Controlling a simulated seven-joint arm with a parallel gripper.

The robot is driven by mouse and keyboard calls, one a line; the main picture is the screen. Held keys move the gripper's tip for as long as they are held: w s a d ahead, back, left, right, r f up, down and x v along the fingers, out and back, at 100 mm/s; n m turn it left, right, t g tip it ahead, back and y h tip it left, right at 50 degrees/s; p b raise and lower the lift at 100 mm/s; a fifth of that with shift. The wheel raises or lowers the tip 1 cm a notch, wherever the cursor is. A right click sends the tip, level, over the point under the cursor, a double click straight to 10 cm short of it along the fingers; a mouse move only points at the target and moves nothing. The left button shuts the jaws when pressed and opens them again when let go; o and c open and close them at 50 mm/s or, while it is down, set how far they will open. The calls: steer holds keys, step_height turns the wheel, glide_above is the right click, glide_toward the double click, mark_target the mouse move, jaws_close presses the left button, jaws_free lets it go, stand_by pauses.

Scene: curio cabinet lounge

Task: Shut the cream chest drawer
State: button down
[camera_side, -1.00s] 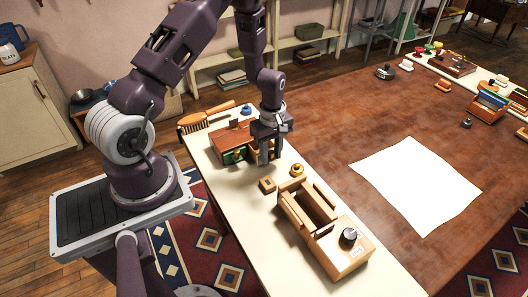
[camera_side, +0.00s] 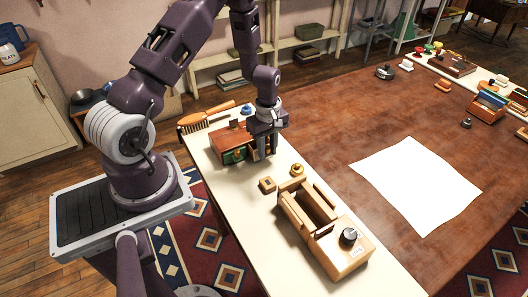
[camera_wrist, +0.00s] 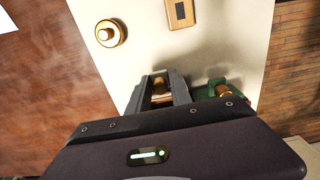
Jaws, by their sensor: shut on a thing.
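The small reddish-brown chest (camera_side: 228,138) stands on the cream counter in the side view. It has a green drawer front (camera_side: 231,157) on its left, with a brass knob that also shows in the wrist view (camera_wrist: 226,91). My gripper (camera_side: 262,155) is at the right part of the chest's front, fingers pointing down. In the wrist view my gripper (camera_wrist: 160,82) is shut on a brass-coloured knob (camera_wrist: 159,91) between its fingers. My gripper hides most of the drawer there. I cannot make out its cream face or how far it stands out.
A wooden block (camera_side: 267,184) and a brass knob-like piece (camera_side: 297,169) lie on the counter in front of the chest. A wooden box with a black dial (camera_side: 348,236) stands further along.

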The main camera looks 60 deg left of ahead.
steer(key=shift+a, duration=1.65)
steer(key=c, duration=1.1)
jaws_free()
steer(key=shift+r, duration=0.15)
steer(key=s+d+r+m+t, duration=0.1)
steer(key=d+r+m, duration=0.25)
steer(key=r, duration=0.75)
steer(key=d+r+m+t, duration=0.1)
steer(key=d+r+m, duration=0.3)
steer(key=r, duration=0.7)
steer(key=s+d+r+m+t, duration=0.1)
steer(key=s+d+r+m, duration=0.2)
steer(key=s, duration=0.3)
steer(key=s+d+r+m+t, duration=0.1)
steer(key=s+d+r+m, duration=0.3)
steer(key=s, duration=0.2)
steer(key=s+d+r+m+t, duration=0.1)
steer(key=s+d+r+m, duration=0.2)
steer(key=s, duration=0.3)
steer(key=shift+s+d+r+m+t, duration=0.15)
steer(key=shift+d+r+m+t, duration=0.15)
steer(key=shift+d+r, duration=0.3)
